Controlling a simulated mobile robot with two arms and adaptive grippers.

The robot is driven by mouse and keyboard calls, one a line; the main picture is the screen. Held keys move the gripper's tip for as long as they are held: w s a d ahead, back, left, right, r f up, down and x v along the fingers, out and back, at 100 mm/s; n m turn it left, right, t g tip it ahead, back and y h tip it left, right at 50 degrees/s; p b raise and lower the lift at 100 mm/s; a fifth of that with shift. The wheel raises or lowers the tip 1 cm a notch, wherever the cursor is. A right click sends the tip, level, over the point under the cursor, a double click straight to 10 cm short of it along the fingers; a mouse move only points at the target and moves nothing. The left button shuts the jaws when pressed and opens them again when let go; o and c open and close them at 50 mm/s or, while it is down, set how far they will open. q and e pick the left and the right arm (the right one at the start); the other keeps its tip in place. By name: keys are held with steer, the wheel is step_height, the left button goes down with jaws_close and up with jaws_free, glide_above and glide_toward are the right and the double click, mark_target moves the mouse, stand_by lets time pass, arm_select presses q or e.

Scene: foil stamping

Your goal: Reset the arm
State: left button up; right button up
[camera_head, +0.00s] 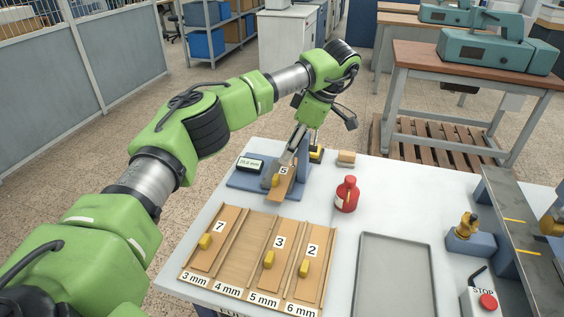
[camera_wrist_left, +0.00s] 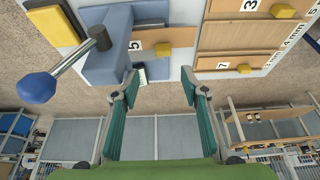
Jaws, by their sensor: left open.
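My left arm reaches in from the left, and its gripper (camera_head: 294,146) hangs over the blue measuring stand (camera_head: 248,181) at the table's back edge. In the left wrist view the gripper (camera_wrist_left: 160,75) has its two fingers wide apart with nothing between them. The wooden plate marked 5 (camera_head: 283,187), with a yellow knob, rests on the blue stand; it also shows in the left wrist view (camera_wrist_left: 148,38), beyond the fingertips. My right gripper is in neither view.
A wooden rack (camera_head: 235,262) marked 3 to 6 mm holds plates 7, 3 and 2; another slot is bare. A red bottle (camera_head: 346,194), an empty grey tray (camera_head: 391,270) and a STOP button box (camera_head: 483,301) stand to the right. A blue-knobbed lever (camera_wrist_left: 38,88) is near the gripper.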

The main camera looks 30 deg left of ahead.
arm_select(q)
steer(key=shift+v, duration=1.15)
steer(key=shift+s, duration=0.2)
